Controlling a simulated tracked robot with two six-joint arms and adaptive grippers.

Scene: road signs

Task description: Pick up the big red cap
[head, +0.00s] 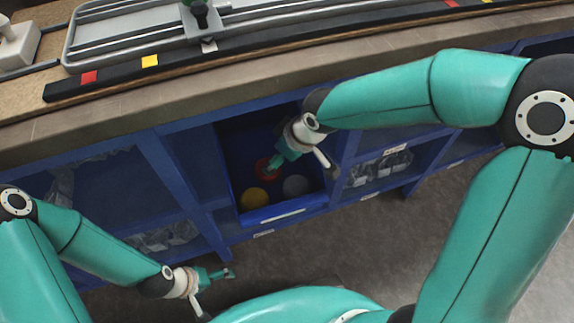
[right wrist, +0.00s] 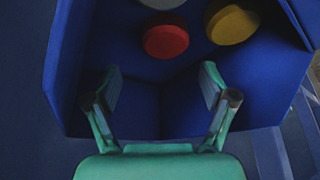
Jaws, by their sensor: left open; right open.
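The red cap (right wrist: 166,41), a round disc, lies in a blue bin (head: 286,213) in the rack below the bench. In the head view the red cap (head: 262,168) is partly hidden by my right gripper (head: 275,162). In the right wrist view my right gripper (right wrist: 160,85) is open and empty, its fingers apart. The red cap lies beyond the fingertips, near the middle, not between them. My left gripper (head: 226,273) is open and empty at the lower left, outside the rack, away from the cap.
A yellow disc (head: 254,198) and a grey disc (head: 296,186) lie beside the red cap in the bin. The bin's blue walls stand close around my right gripper. The bench edge (head: 190,103) runs above. Neighbouring compartments hold clear plastic bags (head: 385,168).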

